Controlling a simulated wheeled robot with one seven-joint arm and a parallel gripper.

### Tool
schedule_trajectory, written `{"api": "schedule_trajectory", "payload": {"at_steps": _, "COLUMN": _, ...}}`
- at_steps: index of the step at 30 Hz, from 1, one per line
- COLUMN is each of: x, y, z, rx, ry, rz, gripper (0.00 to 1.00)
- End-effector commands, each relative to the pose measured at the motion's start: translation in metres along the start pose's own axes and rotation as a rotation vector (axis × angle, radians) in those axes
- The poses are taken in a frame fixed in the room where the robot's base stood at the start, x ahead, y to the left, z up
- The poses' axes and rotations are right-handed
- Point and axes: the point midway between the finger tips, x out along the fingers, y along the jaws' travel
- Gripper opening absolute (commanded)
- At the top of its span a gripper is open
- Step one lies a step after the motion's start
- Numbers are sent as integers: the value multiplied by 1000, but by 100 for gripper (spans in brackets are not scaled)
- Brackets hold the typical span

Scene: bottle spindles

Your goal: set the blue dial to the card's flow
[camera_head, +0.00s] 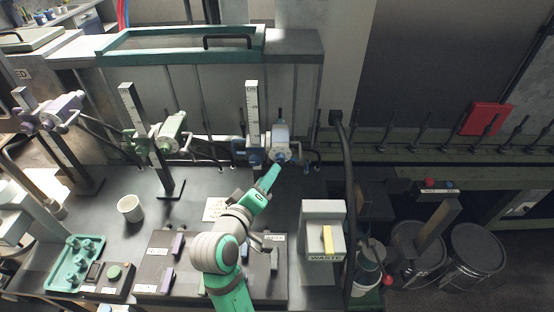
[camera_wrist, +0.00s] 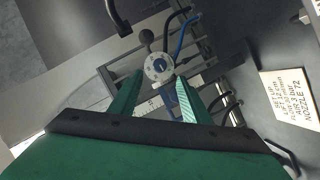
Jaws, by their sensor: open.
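The blue dial (camera_head: 281,157) is on the front of the blue-grey spindle head (camera_head: 281,132) on the right-hand post.
Green (camera_head: 166,136) and purple (camera_head: 62,110) spindle heads stand to the left. A white cup (camera_head: 131,209), a teal tray (camera_head: 70,283) and a grey waste box (camera_head: 323,211) stand on the bench. A black upright pole (camera_head: 349,190) rises right of my arm.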

Motion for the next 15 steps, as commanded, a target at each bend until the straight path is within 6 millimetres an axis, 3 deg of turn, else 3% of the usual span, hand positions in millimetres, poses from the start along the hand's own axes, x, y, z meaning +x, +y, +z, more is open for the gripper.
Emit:
{"api": "schedule_trajectory", "payload": {"at_steps": 9, "x": 58, "y": 2, "z": 2, "rx": 1, "ry": -4, "rz": 2, "gripper": 43}}
{"api": "schedule_trajectory", "payload": {"at_steps": 15, "x": 78, "y": -1, "z": -2, "rx": 0, "ry": 2, "rz": -2, "gripper": 43}}
